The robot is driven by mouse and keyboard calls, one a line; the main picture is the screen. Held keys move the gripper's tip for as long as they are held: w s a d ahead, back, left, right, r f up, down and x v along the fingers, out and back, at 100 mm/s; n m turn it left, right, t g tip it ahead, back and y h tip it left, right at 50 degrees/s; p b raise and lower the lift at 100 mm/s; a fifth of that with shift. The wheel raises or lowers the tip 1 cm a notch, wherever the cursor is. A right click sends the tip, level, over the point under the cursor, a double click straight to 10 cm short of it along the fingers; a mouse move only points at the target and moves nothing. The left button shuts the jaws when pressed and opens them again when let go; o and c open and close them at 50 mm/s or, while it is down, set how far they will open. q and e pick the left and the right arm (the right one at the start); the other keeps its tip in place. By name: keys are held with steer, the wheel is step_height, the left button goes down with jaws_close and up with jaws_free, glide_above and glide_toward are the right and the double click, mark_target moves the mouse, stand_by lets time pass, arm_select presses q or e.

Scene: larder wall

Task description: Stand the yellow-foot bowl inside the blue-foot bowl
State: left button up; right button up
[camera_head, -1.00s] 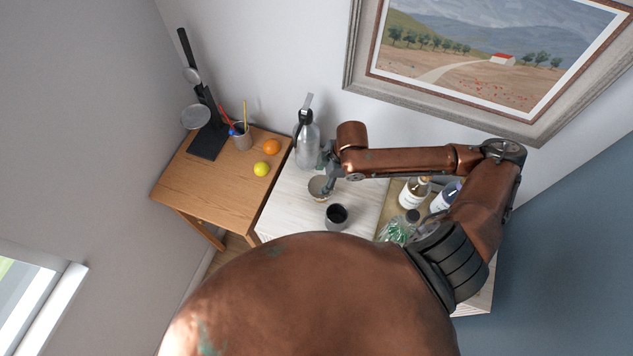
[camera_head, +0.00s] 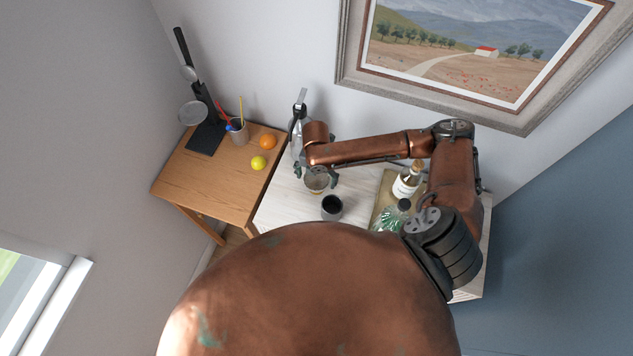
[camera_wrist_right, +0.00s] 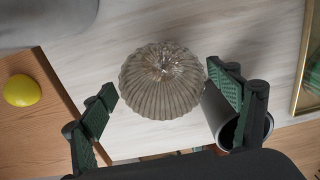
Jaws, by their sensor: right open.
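A small ribbed, grey-beige bowl (camera_head: 316,185) stands on the whitish wooden top, below my right gripper (camera_head: 316,175). My right gripper (camera_wrist_right: 161,79) is open and holds nothing. No foot colour shows, so I cannot tell whether this is the yellow-foot or the blue-foot bowl. A second bowl is not clearly visible. My left gripper is not in view.
A dark grey cup (camera_head: 332,208) stands close to the bowl; it also shows beside the right finger (camera_wrist_right: 252,127). A siphon bottle (camera_head: 297,125) stands behind. Bottles (camera_head: 406,183) stand on a tray at right. A lemon (camera_head: 258,163) and an orange (camera_head: 268,142) lie on the left table.

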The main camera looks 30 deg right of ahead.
mark_target(317, 185)
steer(key=f, duration=0.3)
steer(key=shift+s+f+p, duration=0.2)
steer(key=shift+f+p, duration=0.05)
steer(key=shift+p, duration=0.1)
steer(key=shift+w+f, duration=0.1)
steer(key=shift+f, duration=0.2)
steer(key=shift+c, duration=1.1)
steer(key=c, duration=0.9)
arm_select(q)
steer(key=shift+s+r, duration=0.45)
arm_select(e)
steer(key=c, duration=0.3)
steer(key=shift+c, duration=0.9)
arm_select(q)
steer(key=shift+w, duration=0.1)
